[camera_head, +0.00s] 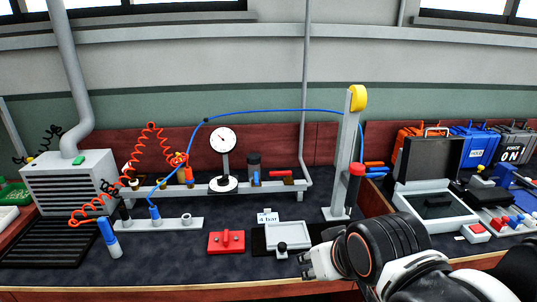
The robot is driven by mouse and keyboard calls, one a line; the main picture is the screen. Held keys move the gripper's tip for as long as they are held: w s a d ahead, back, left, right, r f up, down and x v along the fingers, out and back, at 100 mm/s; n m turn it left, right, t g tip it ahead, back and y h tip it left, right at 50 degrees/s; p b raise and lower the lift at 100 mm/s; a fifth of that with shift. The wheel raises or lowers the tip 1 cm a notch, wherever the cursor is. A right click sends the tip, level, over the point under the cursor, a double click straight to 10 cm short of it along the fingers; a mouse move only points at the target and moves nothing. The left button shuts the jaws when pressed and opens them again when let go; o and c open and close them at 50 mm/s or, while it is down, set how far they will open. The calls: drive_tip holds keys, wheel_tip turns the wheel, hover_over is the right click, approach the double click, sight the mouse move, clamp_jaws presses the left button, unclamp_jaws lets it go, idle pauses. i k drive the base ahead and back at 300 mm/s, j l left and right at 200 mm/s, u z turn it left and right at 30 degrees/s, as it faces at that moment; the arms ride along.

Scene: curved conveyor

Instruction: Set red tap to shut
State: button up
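A red lever handle (281,173), which looks like the red tap, sits near the right end of the grey pipe rail (240,188). It lies roughly level, along the rail, with a dark red part beside it. A small blue lever (256,179) stands upright just left of it. My gripper (312,264) is at the lower right, over the bench's front part, well in front of and below the red lever in the picture, not touching it. The gripper is seen partly from behind, and its finger gap is not clear. Nothing is visibly held.
A red block with a knob (227,241) and a grey plate with a black knob (285,237) lie near my gripper. A dial gauge (223,145) stands left of the levers. A grey post (345,155) stands right, carrying a blue hose.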

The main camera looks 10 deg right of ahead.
sight(288, 173)
drive_tip(key=i+z, duration=0.15)
drive_tip(key=i, duration=0.4)
drive_tip(key=i+j+z, duration=0.15)
drive_tip(key=i, duration=0.4)
